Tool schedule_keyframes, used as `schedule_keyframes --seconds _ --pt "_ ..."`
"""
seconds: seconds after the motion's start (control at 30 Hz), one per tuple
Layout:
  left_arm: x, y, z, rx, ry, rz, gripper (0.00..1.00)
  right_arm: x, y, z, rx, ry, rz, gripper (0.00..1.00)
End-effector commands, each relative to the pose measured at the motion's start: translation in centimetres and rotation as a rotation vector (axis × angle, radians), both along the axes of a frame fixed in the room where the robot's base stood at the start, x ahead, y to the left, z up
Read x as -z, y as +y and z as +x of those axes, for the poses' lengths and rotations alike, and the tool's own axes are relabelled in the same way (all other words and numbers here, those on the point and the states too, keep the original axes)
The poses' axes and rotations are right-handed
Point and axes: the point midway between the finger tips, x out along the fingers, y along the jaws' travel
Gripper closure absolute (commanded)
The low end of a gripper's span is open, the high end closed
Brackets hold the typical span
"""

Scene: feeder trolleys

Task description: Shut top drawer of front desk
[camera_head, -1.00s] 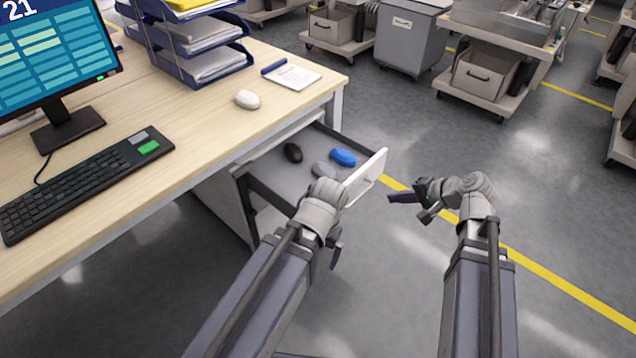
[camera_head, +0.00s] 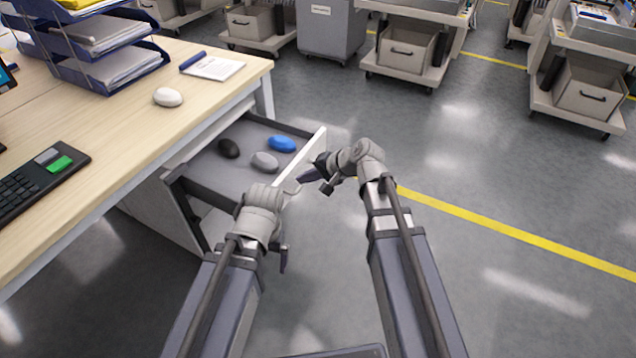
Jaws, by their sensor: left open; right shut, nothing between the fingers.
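The top drawer (camera_head: 205,176) of the front desk (camera_head: 135,130) stands pulled out, its grey inside showing. Its white front panel (camera_head: 313,147) faces right. A black mouse (camera_head: 229,148), a grey mouse (camera_head: 265,162) and a blue mouse (camera_head: 281,144) lie in it. My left gripper (camera_head: 287,226) is open at the near end of the drawer front, with one finger beside the panel; contact cannot be told. My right gripper (camera_head: 312,181) is shut and empty, just right of the drawer front, its fingertips pointing towards it. Part of the panel is hidden behind the grippers.
The desktop holds a keyboard (camera_head: 32,182), a white mouse (camera_head: 168,97), a notepad (camera_head: 214,67) and blue letter trays (camera_head: 100,50). Trolleys (camera_head: 410,50) stand at the back. The floor right of the drawer is clear, crossed by a yellow line (camera_head: 500,227).

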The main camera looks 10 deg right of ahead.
Motion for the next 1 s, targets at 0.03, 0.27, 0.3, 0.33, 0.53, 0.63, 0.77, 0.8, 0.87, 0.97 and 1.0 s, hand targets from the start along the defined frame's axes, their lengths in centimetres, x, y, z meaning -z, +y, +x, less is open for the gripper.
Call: schedule_keyframes --seconds 0.03,0.27,0.3,0.33,0.53,0.63,0.77,0.8,0.87,0.97,1.0 --pt "-0.3 0.0 0.0 0.000 0.000 0.000 0.00 -0.3 0.6 0.6 -0.002 -0.001 0.000 1.00" --pt "-0.3 0.0 0.0 0.000 0.000 0.000 0.00 -0.3 2.0 1.5 -0.001 0.000 -0.001 1.00" --pt "-0.3 0.0 0.0 0.000 0.000 0.000 0.00 -0.3 2.1 1.6 -0.001 -0.001 0.000 1.00" --pt "-0.3 0.0 0.0 0.000 0.000 0.000 0.00 -0.3 2.1 1.6 0.000 -0.001 -0.001 1.00" --pt "-0.3 0.0 0.0 0.000 0.000 0.000 0.00 -0.3 2.2 1.6 0.001 -0.001 0.000 1.00" --pt "-0.3 0.0 0.0 0.000 0.000 0.000 0.00 -0.3 2.2 1.6 0.000 0.000 0.000 1.00" --pt "-0.3 0.0 0.0 0.000 0.000 0.000 0.00 -0.3 2.4 1.7 -0.001 -0.001 0.000 1.00" --pt "-0.3 0.0 0.0 0.000 0.000 0.000 0.00 -0.3 2.6 1.9 -0.001 -0.001 0.000 1.00" --pt "-0.3 0.0 0.0 0.000 0.000 0.000 0.00 -0.3 3.0 2.2 -0.001 0.000 0.000 1.00" --pt "-0.3 0.0 0.0 0.000 0.000 0.000 0.00 -0.3 4.2 3.2 -0.004 0.000 0.000 1.00" --pt "-0.3 0.0 0.0 0.000 0.000 0.000 0.00 -0.3 4.9 3.7 -0.004 0.000 0.000 1.00"
